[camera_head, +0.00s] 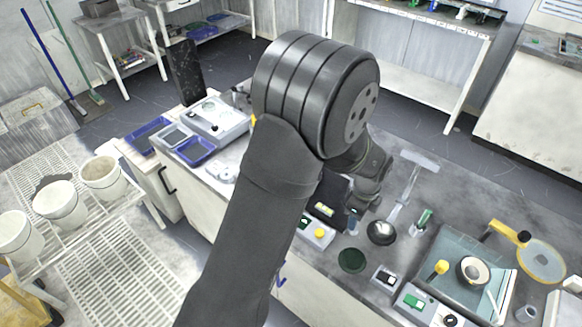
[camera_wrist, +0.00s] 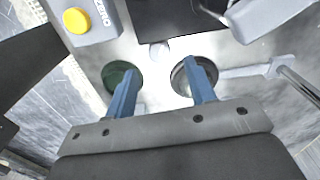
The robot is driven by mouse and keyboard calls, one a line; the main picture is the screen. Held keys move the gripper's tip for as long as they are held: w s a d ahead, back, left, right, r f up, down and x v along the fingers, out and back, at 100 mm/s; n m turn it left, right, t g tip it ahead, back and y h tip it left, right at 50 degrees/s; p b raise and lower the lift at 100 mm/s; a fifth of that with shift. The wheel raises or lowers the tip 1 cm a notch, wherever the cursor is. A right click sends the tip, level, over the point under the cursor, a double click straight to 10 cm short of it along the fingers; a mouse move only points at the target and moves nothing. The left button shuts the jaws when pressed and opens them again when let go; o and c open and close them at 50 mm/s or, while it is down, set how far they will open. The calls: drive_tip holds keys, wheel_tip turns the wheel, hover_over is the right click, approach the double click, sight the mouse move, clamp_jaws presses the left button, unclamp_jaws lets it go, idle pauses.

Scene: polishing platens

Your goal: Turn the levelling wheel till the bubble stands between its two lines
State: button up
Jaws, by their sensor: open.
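My gripper (camera_wrist: 160,66) is open and empty in the wrist view, its two blue fingers apart above the bench. In the head view my arm hides most of it. A small yellow-green vial (camera_head: 325,209) lies on a black slab in the head view; its bubble and lines are too small to read. The black slab (camera_wrist: 180,16) also shows beyond the fingertips in the wrist view, without the vial. I cannot make out the levelling wheel for certain. A dark round piece (camera_wrist: 183,84) lies behind the right finger; it looks like a shiny dark dish (camera_head: 382,232) in the head view.
A dark green disc (camera_wrist: 116,74) lies by the left finger. A grey box with a yellow button (camera_wrist: 77,20) stands at upper left. Small instruments crowd the bench's front.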

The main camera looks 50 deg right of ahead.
wheel_tip(320, 180, up, 12)
drive_tip(key=w+a+r+n, duration=0.4)
drive_tip(key=w+a, duration=0.2)
drive_tip(key=w, duration=0.1)
drive_tip(key=w+a+r+n+h, duration=0.1)
drive_tip(key=w+a+r+n, duration=0.3)
drive_tip(key=w+a+n, duration=0.1)
drive_tip(key=shift+w+a+t+h, duration=0.3)
drive_tip(key=shift+w+a, duration=0.45)
drive_tip(key=shift+w, duration=0.25)
drive_tip(key=shift+c, duration=0.2)
drive_tip(key=shift+s+d, duration=0.1)
drive_tip(key=shift+c, duration=1.2)
drive_tip(key=s+d+f+m+y, duration=0.2)
drive_tip(key=s+d+f+m, duration=0.6)
drive_tip(key=s+d+m, duration=0.5)
drive_tip(key=f, duration=1.7)
drive_tip(key=shift+s+a+f, duration=0.15)
drive_tip(key=shift+s+a, duration=0.25)
